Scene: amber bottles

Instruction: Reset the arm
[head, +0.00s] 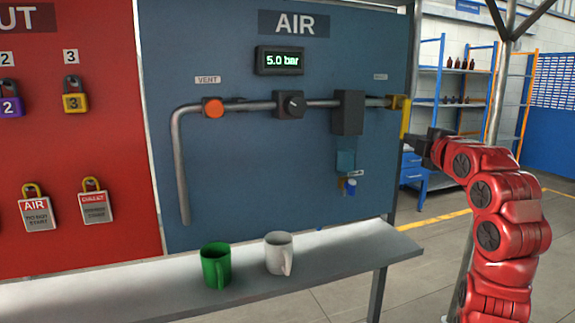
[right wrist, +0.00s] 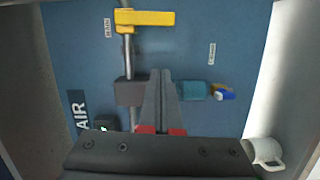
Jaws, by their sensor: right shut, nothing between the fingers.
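My right arm, red with dark joints, comes in at the right of the head view. Its dark right gripper (head: 417,143) is held up just right of the blue AIR panel (head: 250,180), near the yellow valve handle (head: 404,118). In the right wrist view the gripper's fingers (right wrist: 160,74) are together with nothing between them. They point toward the panel, over the area between the dark box (right wrist: 129,93) and the teal block (right wrist: 194,91). The yellow handle (right wrist: 146,18) lies apart from the fingertips there. My left gripper is not in view.
A pipe carries an orange vent button (head: 213,107) and a dark knob (head: 289,104); the gauge (head: 279,60) reads 5.0 bar. A grey shelf (head: 335,250) below holds a green mug (head: 216,266) and a white mug (head: 279,253). Padlocks hang on the red board (head: 110,150). Open floor lies at right.

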